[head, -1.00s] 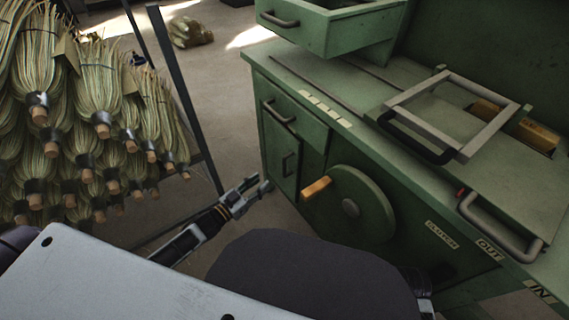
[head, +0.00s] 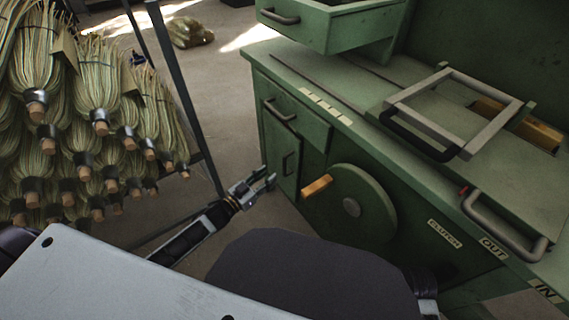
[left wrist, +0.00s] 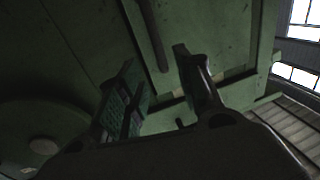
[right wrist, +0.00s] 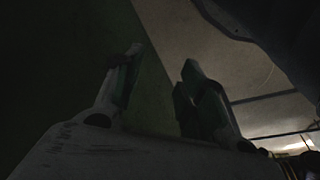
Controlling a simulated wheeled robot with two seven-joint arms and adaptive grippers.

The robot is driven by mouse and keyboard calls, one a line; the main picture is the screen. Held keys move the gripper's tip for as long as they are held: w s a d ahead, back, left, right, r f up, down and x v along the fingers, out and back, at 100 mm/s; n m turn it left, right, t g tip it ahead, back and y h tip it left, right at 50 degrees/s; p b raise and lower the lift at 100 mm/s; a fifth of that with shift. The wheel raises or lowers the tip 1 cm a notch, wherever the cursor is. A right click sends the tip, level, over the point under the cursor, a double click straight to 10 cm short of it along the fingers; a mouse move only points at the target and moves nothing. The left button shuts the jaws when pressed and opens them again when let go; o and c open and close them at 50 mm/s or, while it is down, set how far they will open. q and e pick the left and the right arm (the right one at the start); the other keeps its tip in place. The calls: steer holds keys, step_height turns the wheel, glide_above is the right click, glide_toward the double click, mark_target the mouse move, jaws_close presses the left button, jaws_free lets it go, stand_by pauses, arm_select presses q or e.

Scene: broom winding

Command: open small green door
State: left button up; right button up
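The small green door (head: 285,162) is on the left front of the green machine, under a drawer, and looks shut. My left gripper (head: 268,182) is open just left of the door and a little below the handle; I see no contact. In the left wrist view, my left gripper (left wrist: 160,90) has its fingers apart, and a dark bar (left wrist: 153,38), likely the handle, lies ahead between them. My right gripper (right wrist: 155,85) is open and empty in the right wrist view, near a dark green surface; the head view does not show it.
A round green wheel with a wooden knob (head: 316,185) sits right of the door. An open green drawer (head: 335,25) juts out above the worktop. A rack of brooms (head: 85,130) stands at left. Bare floor (head: 225,95) lies between.

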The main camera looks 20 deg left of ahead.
arm_select(q)
steer(key=shift+x, duration=1.55)
steer(key=b, duration=0.3)
glide_above(285, 173)
steer(key=shift+w+a, duration=0.2)
steer(key=shift+w, duration=0.15)
arm_select(e)
steer(key=shift+s+a+r+t, duration=0.25)
steer(key=shift+a+r+t, duration=0.05)
steer(key=shift+a+r, duration=0.2)
steer(key=shift+w+r, duration=0.1)
arm_select(q)
steer(key=shift+c, duration=0.7)
jaws_close()
arm_select(e)
steer(key=shift+w+r+y, duration=0.2)
steer(key=shift+r+y, duration=0.1)
